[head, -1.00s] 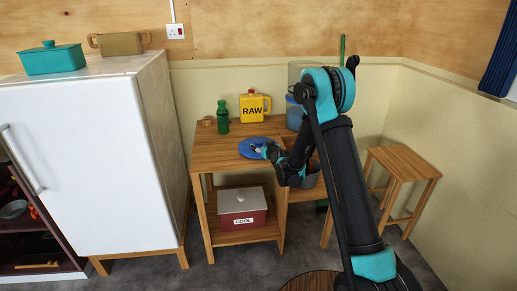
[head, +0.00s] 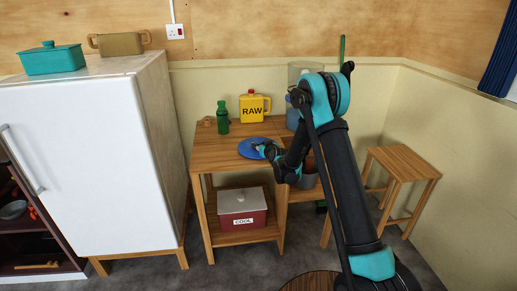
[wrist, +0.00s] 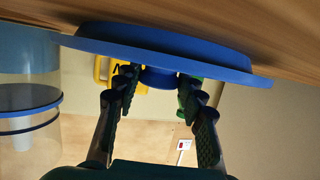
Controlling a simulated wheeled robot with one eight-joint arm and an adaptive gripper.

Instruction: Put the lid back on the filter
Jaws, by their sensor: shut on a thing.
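The lid is a flat blue disc (head: 252,147) low over the top of the wooden table, left of the filter. In the wrist view the lid (wrist: 165,48) spans the top, close to the wood; I cannot tell whether it touches. My gripper (head: 264,150) is shut on the lid's small round knob, which sits between the fingertips in the wrist view (wrist: 158,78). The filter, blue and clear (head: 292,115), stands at the table's right, mostly hidden behind my arm. It also shows at the left of the wrist view (wrist: 28,105).
A yellow RAW jug (head: 252,107), a green bottle (head: 223,118) and a small brown item (head: 207,121) stand along the table's back. A red COOL box (head: 242,205) sits on the lower shelf. A wooden stool (head: 403,160) stands right, a white fridge (head: 85,160) left.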

